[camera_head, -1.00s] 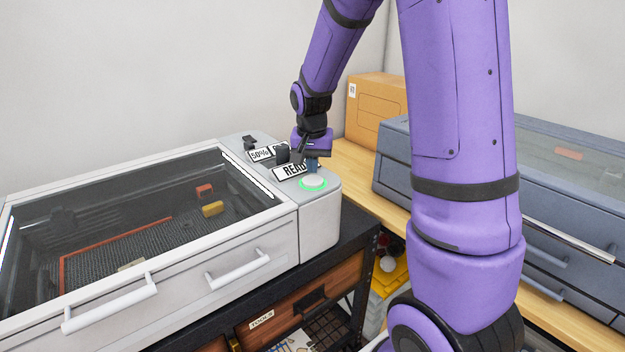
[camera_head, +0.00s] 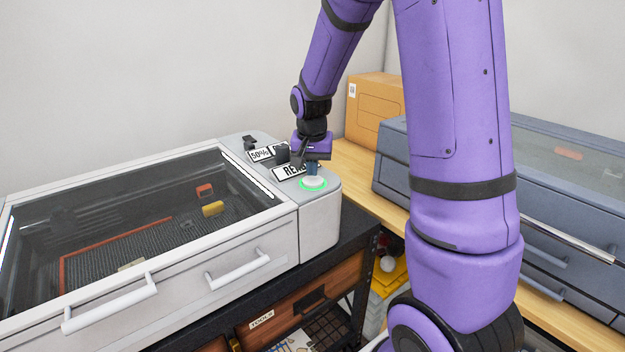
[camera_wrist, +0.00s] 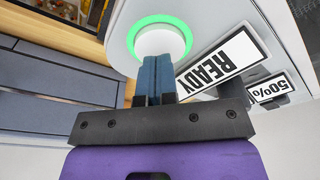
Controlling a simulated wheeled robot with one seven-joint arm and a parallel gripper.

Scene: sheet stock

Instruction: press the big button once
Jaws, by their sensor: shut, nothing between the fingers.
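The big button (camera_head: 314,183) is a round white cap with a glowing green ring, on the right end of the machine's grey control panel (camera_head: 322,203). It also shows at the top of the wrist view (camera_wrist: 160,40). My gripper (camera_head: 312,173) points down with its blue fingers together and nothing between them. In the wrist view the fingertips (camera_wrist: 157,60) overlap the near edge of the button's cap. I cannot tell whether they touch it. A sign (camera_wrist: 219,62) beside the button reads READY.
A 50% display (camera_wrist: 268,88) and a dark knob sit farther along the panel. The glass-lidded machine (camera_head: 150,220) fills the left, its lid closed. A cardboard box (camera_head: 375,108) and a grey-blue machine (camera_head: 560,170) stand on the wooden bench at right.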

